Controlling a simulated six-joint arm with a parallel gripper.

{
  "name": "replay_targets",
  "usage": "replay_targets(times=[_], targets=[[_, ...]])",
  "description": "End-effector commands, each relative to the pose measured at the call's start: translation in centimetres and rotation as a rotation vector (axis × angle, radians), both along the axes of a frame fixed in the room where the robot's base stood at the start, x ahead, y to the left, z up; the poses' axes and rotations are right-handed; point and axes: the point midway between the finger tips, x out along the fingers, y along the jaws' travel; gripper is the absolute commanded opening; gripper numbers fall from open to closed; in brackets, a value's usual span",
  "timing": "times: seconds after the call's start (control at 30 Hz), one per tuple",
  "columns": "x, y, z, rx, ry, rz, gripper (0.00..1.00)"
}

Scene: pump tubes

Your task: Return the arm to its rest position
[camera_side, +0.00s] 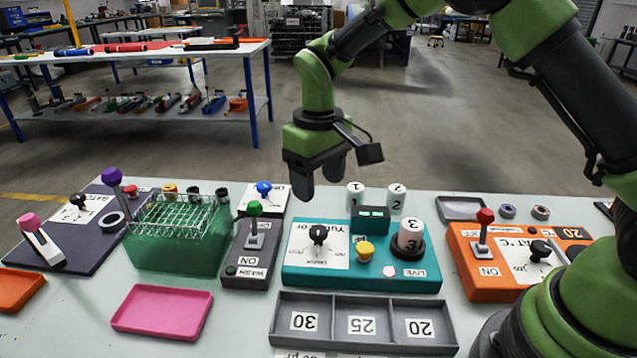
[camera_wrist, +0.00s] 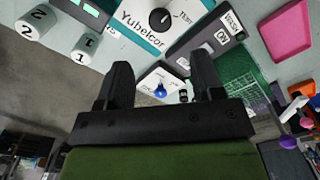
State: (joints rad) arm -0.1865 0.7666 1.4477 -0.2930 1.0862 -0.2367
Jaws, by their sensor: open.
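My gripper (camera_side: 318,178) hangs from my green and black arm above the back edge of the teal box, fingers pointing down. In the wrist view my gripper (camera_wrist: 160,85) shows two black fingers spread apart with nothing between them. Below it in the side view is the teal box (camera_side: 300,278) with a black knob, a yellow button and a white cylinder marked 3 (camera_side: 410,235) on a black round seat. White cylinders marked 1 (camera_side: 355,194) and 2 (camera_side: 396,199) stand behind the box. No object is held.
A green wire rack (camera_side: 180,248), a grey WASH box (camera_side: 250,255) and a pink tray (camera_side: 162,312) are at the left. An orange box (camera_side: 515,262) with a red-knobbed lever stands at the right. A grey tray (camera_side: 365,340) marked 30, 25 and 20 lies in front. Air around my gripper is clear.

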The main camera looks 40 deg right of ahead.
Motion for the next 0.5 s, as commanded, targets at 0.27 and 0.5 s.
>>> replay_targets(times=[0.27, 0.5], targets=[[-0.7, -0.4, 2.6, 0.019, -0.041, -0.033, 0.61], [-5.3, -2.0, 10.5, 0.098, -0.189, -0.157, 0.61]])
